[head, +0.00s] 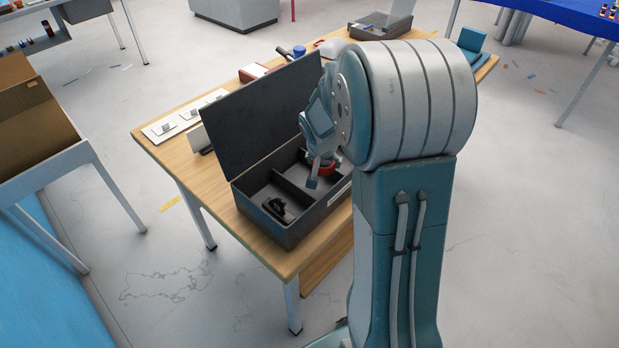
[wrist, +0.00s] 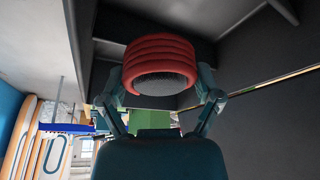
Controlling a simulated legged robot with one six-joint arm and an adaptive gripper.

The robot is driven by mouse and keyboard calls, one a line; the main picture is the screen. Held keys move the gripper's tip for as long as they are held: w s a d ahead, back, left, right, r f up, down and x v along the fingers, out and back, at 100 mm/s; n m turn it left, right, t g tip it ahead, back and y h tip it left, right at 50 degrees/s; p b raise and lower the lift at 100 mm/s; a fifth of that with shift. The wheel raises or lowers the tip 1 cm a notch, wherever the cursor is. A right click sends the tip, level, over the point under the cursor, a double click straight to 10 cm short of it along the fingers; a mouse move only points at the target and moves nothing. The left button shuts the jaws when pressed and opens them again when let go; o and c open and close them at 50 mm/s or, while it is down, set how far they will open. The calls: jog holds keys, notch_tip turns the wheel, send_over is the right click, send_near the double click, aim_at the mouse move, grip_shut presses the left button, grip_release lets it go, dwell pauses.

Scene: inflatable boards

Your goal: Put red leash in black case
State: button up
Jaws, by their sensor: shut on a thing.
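The red leash (wrist: 160,58) is a coiled red ring with a grey underside, held between the two fingers of my gripper (wrist: 160,90) in the wrist view. In the head view the red leash (head: 321,168) shows partly behind my gripper (head: 318,172). The black case (head: 285,240) stands open on the wooden table, its lid raised at the back. My gripper is shut on the leash, inside or just above the case's right compartment. I cannot tell whether the leash touches the case floor. A small black item (head: 279,208) lies in the left front compartment.
A white panel with small fittings (head: 184,118) lies on the table left of the case. Beyond the lid are a red-and-white box (head: 254,72) and a blue-capped item (head: 299,51). A grey open box (head: 372,27) stands at the table's far end.

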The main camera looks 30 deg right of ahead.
jog(key=w+f, duration=0.1)
jog(key=a+f, duration=0.1)
jog(key=w+f, duration=0.1)
jog(key=f, duration=0.1)
jog(key=shift+w+a+f, duration=0.1)
jog(key=shift+w+a, duration=0.2)
jog(key=shift+a, duration=0.05)
jog(key=shift+w+a+f, duration=0.15)
jog(key=shift+f, duration=0.8)
jog(key=shift+w+a+f, duration=0.1)
jog(key=shift+a+f, duration=0.05)
jog(key=shift+f, duration=0.75)
jog(key=o, duration=0.9)
jog(key=shift+f, duration=0.1)
jog(key=shift+o, duration=0.2)
